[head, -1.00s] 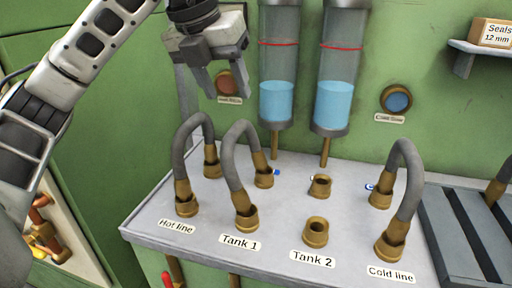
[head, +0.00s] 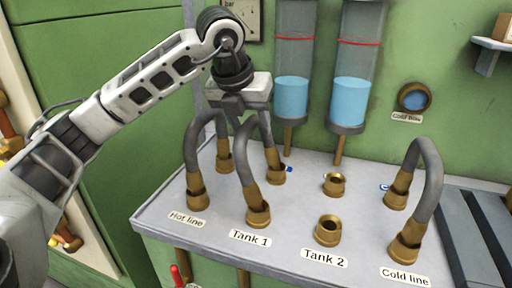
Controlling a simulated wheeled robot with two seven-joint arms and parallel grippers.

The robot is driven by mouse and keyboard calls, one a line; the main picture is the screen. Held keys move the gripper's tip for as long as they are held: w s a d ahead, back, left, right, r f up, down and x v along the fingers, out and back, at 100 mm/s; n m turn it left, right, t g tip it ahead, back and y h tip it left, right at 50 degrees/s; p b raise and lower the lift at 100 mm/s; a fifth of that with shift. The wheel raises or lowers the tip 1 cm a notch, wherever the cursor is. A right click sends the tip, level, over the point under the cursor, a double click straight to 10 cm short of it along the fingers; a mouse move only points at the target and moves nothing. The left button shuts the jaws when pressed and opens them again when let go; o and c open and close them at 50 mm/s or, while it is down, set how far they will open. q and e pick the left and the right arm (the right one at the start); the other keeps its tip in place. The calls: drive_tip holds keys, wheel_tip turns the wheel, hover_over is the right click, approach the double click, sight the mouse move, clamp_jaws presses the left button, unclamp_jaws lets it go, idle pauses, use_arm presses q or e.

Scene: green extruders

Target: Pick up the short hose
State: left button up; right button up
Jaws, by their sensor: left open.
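Three grey arched hoses with brass end fittings stand on the grey bench top. One (head: 190,147) is plugged at the Hot line, one (head: 242,167) at Tank 1, and one (head: 434,175) at the Cold line at the right. Each has both ends in brass sockets. I cannot tell for sure which is the short hose. My left gripper (head: 244,114) is open and points down at the tops of the Hot line and Tank 1 hoses. The fingertips are partly hidden there, and contact cannot be told. My right gripper is not in view.
Two empty brass sockets, at Tank 2 (head: 328,230) and behind it (head: 334,184), stand mid-bench. Two glass tanks with blue liquid (head: 350,101) hang on the green wall behind. A dark slatted tray (head: 475,235) lies at the right. A shelf (head: 488,43) holds a box.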

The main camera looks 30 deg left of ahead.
use_arm(q)
drive_tip(key=shift+x, duration=1.35)
clamp_jaws()
drive_tip(key=shift+r, duration=0.1)
drive_tip(key=shift+r, duration=0.15)
